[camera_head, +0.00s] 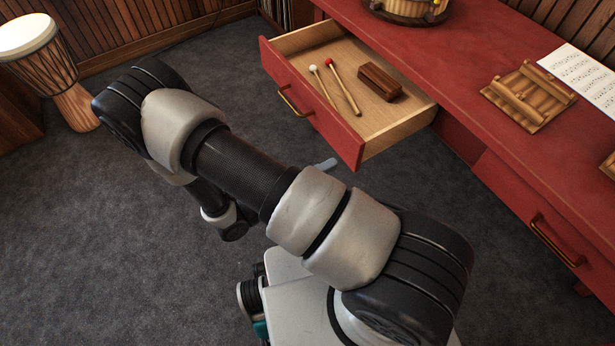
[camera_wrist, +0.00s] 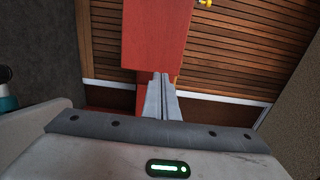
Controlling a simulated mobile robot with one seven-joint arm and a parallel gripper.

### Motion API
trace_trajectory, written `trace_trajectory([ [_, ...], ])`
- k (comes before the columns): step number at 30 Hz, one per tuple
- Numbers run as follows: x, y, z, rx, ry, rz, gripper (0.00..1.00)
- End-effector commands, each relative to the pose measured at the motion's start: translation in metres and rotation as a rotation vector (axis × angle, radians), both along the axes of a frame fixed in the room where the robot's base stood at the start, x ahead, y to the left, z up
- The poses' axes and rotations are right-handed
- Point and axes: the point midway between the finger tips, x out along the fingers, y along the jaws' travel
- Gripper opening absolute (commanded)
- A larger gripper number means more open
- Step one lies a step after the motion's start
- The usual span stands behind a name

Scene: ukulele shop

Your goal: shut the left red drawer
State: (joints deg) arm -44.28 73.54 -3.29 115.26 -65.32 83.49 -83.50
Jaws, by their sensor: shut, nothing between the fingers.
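The left red drawer (camera_head: 325,122) stands pulled well out of the red desk (camera_head: 470,75) in the head view. Its brass handle (camera_head: 290,102) is on the front. Inside lie two mallets (camera_head: 343,90), one white-tipped and one red-tipped, and a brown wooden block (camera_head: 379,82). My gripper (camera_head: 326,164) barely shows as a pale tip just below the drawer front's near corner; my arm hides the rest. In the wrist view its fingers (camera_wrist: 160,76) are together and empty, pointing at a red surface (camera_wrist: 156,38). I cannot tell whether they touch it.
A second red drawer (camera_head: 540,215) with a brass handle is shut at the right. The desk top holds a wooden stand (camera_head: 528,95) and sheet music (camera_head: 588,80). A drum (camera_head: 45,65) stands at the far left. The carpet (camera_head: 120,240) at the left is clear.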

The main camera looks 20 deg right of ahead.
Motion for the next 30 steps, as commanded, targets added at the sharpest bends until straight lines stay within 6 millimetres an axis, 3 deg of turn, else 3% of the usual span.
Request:
trace_trajectory([
  [3,0.007,-0.023,-0.001,-0.001,-0.001,-0.004,0.0],
  [9,0.015,-0.046,-0.001,0.001,-0.002,-0.002,0.0],
  [30,0.02,-0.064,0.001,0.0,-0.002,-0.003,0.0],
])
